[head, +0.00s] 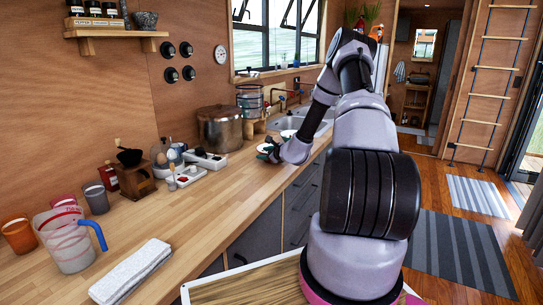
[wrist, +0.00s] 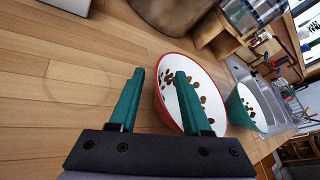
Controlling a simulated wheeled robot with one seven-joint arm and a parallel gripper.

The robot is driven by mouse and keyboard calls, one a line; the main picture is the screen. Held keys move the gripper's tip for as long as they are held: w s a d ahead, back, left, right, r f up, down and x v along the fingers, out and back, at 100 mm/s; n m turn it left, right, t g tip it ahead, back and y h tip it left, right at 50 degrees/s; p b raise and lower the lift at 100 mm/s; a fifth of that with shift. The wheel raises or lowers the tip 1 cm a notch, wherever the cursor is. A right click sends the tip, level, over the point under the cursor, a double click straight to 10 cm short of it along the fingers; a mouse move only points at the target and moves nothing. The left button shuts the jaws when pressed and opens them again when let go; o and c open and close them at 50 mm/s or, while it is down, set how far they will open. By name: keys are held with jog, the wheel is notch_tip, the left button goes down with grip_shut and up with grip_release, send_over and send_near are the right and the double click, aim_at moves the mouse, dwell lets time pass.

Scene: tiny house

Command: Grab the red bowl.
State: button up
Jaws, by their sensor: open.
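The red bowl (wrist: 207,84) has a red rim and a white inside with brown spots. It stands on the wooden counter in the wrist view. My gripper (wrist: 160,76) is open with teal fingers. In the wrist view, the bowl's near-left rim runs between the fingers, with the left finger outside the bowl and the right finger over its inside. I cannot tell whether either finger touches it. In the head view the bowl (head: 266,147) shows small and pale beside my gripper (head: 265,156), partly hidden by it.
A teal bowl (wrist: 246,108) stands just right of the red bowl, close to the sink (wrist: 256,78). A large metal pot (head: 219,128) is behind it on the counter (head: 180,222).

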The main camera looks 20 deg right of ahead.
jog(key=shift+x, duration=0.75)
grip_shut()
dwell(0.9)
